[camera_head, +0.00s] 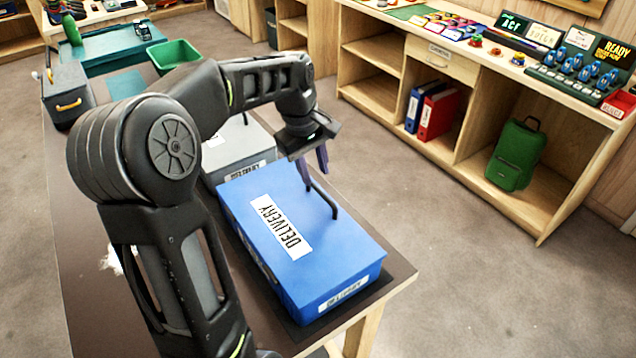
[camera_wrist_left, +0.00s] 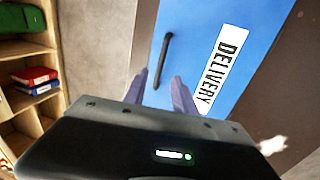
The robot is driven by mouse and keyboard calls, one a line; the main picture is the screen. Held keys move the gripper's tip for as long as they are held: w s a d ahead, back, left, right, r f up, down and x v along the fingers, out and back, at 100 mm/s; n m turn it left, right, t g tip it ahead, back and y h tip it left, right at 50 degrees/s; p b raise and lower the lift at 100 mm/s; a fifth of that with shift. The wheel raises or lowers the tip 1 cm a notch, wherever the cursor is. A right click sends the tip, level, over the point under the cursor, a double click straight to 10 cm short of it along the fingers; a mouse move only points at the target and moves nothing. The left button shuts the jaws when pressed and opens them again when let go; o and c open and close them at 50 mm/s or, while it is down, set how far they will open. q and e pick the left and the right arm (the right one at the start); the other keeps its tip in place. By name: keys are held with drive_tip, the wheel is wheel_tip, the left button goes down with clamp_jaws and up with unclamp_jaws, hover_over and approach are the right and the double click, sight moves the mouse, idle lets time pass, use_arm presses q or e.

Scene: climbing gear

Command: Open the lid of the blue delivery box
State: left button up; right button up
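The blue delivery box (camera_head: 335,240) stands on the dark table with its lid shut. A white "DELIVERY" label lies on the lid, and another is on the front side. A thin black handle (camera_head: 328,205) is fixed near the lid's right edge; it also shows in the left wrist view (camera_wrist_left: 163,62). My left gripper (camera_head: 314,170) is above the lid at the handle's far end. Its two purple fingers (camera_wrist_left: 160,92) are apart, with the handle lying ahead between them in the left wrist view. Whether they touch it I cannot tell. My right gripper is not in view.
A grey box (camera_head: 236,150) stands directly behind the blue one. A green bin (camera_head: 174,54) and a dark case with a yellow handle (camera_head: 68,100) are farther back. Open floor (camera_head: 470,265) lies right of the table (camera_head: 85,260), before wooden shelves (camera_head: 490,85).

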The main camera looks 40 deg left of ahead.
sight(319, 190)
use_arm(q)
drive_tip(key=f, duration=0.3)
drive_tip(key=w+f, duration=0.1)
drive_tip(key=f, duration=0.1)
drive_tip(key=shift+d+f+p, duration=0.1)
drive_tip(key=shift+f+p, duration=0.1)
drive_tip(key=shift+p, duration=0.1)
clamp_jaws()
idle(1.1)
